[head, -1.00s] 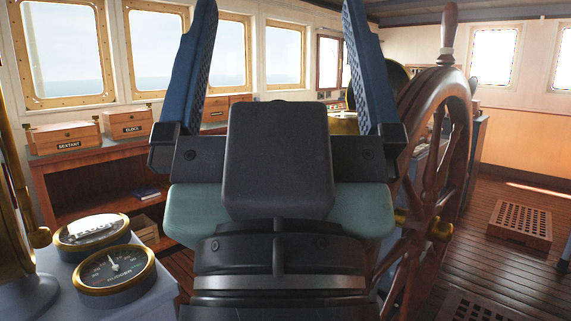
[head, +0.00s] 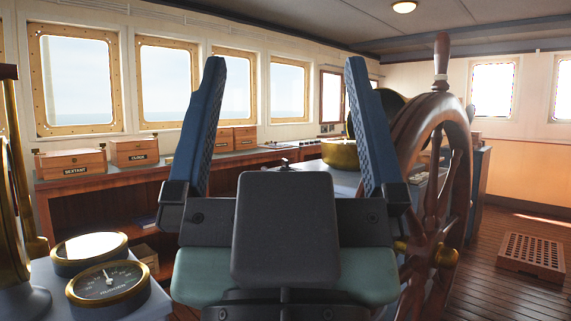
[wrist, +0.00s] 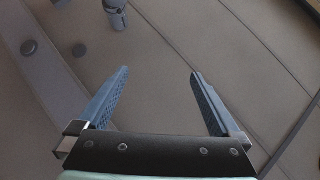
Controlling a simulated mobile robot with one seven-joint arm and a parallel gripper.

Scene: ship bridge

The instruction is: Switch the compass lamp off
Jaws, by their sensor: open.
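My gripper (head: 280,125) is open and empty, its two blue fingers pointing up in the middle of the head view. It also shows in the wrist view (wrist: 158,90), with nothing between the fingers. A round brass housing (head: 340,153) shows behind and between the fingers, partly hidden by the right finger; it may be the compass. I cannot make out a compass lamp or its switch.
A wooden ship's wheel (head: 432,165) stands close on the right of my gripper. A rudder gauge (head: 108,283) is at lower left. A sextant box (head: 72,162) sits on the shelf under the windows. A grating (head: 532,257) lies on the open floor at right.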

